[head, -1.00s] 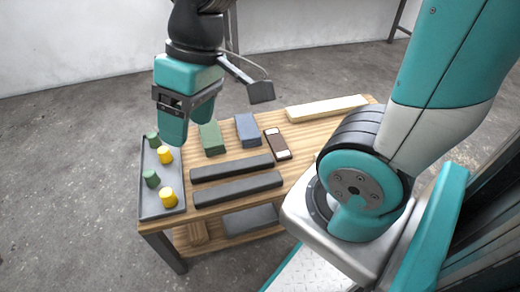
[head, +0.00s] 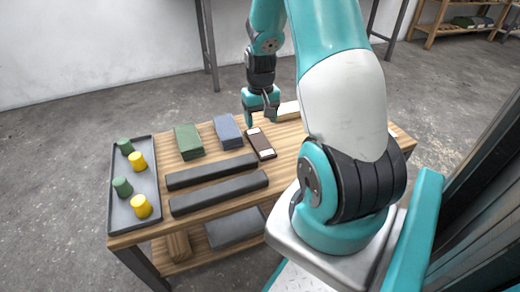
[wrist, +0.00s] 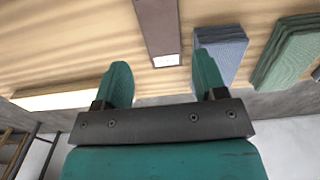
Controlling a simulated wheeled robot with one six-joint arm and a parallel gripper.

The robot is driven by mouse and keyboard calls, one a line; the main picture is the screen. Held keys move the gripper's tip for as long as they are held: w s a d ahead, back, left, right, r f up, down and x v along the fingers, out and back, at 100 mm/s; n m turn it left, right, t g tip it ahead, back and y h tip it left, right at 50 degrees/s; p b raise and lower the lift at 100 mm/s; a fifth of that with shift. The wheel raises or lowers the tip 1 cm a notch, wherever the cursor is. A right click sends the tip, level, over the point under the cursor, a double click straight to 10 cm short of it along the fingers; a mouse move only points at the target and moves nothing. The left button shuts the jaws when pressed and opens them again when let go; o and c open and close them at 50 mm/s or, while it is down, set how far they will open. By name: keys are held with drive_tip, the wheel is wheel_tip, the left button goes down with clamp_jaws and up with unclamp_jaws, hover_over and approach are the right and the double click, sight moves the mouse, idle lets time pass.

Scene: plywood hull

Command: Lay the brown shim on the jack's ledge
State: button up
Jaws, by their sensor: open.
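The brown shim (head: 261,144) is a flat dark bar with white ends, lying on the wooden table just right of the blue block. In the wrist view the shim (wrist: 157,25) lies beyond my fingertips, roughly in line with the gap between them, one white end towards me. My gripper (head: 260,118) is open and empty, above the table's far side near the shim's far end. Its two teal fingers (wrist: 163,80) stand apart in the wrist view, not touching the shim. I cannot make out the jack or its ledge in any view.
A blue block (head: 228,131) and a green block (head: 188,141) lie left of the shim. Two dark bars (head: 218,192) lie in front. A grey tray (head: 145,180) holds green and yellow pegs. A cream bar (head: 288,110) lies behind. My arm covers the table's right part.

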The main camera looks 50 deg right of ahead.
sight(261, 142)
wheel_tip(261, 142, down, 9)
drive_tip(key=b, duration=0.4)
drive_tip(key=shift+w+d+b, duration=0.1)
drive_tip(key=shift+b, duration=0.2)
drive_tip(key=shift+r, duration=0.1)
drive_tip(key=c, duration=0.7)
drive_tip(key=shift+o, duration=0.2)
drive_tip(key=shift+r, duration=0.1)
wheel_tip(261, 142, up, 20)
drive_tip(key=p, duration=0.9)
drive_tip(key=w+a+f+n, duration=0.2)
drive_tip(key=a+f, duration=0.1)
drive_tip(key=a, duration=0.5)
drive_tip(key=w+a+f+n, duration=0.2)
drive_tip(key=a+f, duration=0.1)
drive_tip(key=a, duration=0.4)
drive_tip(key=w+a+f+n, duration=0.2)
drive_tip(key=a+f, duration=0.1)
drive_tip(key=a, duration=0.5)
wheel_tip(261, 142, up, 24)
drive_tip(key=s+p, duration=0.1)
drive_tip(key=p, duration=3.2)
drive_tip(key=shift+s+r, duration=0.2)
drive_tip(key=shift+s, duration=0.15)
